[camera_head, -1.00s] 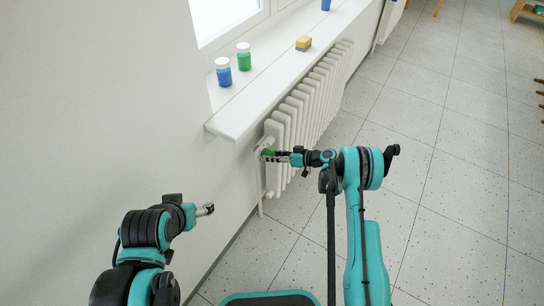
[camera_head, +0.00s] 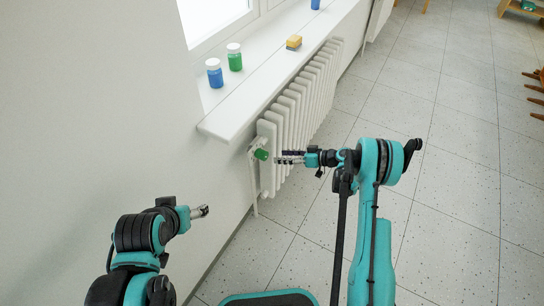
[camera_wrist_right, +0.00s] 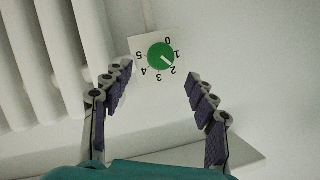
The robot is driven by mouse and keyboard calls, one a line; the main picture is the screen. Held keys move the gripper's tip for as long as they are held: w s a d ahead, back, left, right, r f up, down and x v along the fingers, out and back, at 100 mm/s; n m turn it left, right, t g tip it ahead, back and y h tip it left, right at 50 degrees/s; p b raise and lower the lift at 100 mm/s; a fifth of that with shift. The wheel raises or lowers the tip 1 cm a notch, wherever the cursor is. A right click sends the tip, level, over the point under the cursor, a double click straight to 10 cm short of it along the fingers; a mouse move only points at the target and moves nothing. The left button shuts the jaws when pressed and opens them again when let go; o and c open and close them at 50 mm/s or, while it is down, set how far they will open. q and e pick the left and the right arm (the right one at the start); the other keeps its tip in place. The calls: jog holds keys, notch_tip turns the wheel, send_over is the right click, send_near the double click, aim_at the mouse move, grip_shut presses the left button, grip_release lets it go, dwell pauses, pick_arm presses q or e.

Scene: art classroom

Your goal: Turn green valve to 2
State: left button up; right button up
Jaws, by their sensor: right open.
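The green valve (camera_head: 261,154) sits at the near end of the white radiator under the window sill. In the right wrist view the green valve (camera_wrist_right: 161,56) lies in front of a white plate with the numbers 0 to 5, seen upside down. Its white mark points to the lower right, between 1 and 2, looking closer to 2. My right gripper (camera_head: 279,157) is open and empty, a small gap to the right of the valve. Its fingers (camera_wrist_right: 160,90) spread on both sides of the dial, apart from it. My left gripper (camera_head: 204,211) hangs near the wall, clear of everything.
The radiator (camera_head: 300,110) and its pipe (camera_head: 252,185) stand beside the valve. The tiled floor (camera_head: 440,200) to the right is open.

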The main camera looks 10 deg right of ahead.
jog(key=shift+v, duration=1.75)
jog(key=s+a+r+m+h, duration=0.1)
jog(key=s+r+m+h, duration=0.3)
jog(key=r, duration=0.6)
jog(key=s+a+r+m+h, duration=0.1)
jog(key=s+r+h, duration=0.2)
jog(key=s+r, duration=0.45)
jog(key=s+d+r+m+h, duration=0.1)
jog(key=s+d+r+h, duration=0.1)
jog(key=s, duration=0.8)
jog(key=s+d+r+m+t+h, duration=0.1)
jog(key=s+d+r+h, duration=0.1)
jog(key=s, duration=0.8)
jog(key=shift+d+r+m+h, duration=0.2)
jog(key=shift+r+m+h, duration=0.3)
jog(key=shift+h, duration=0.3)
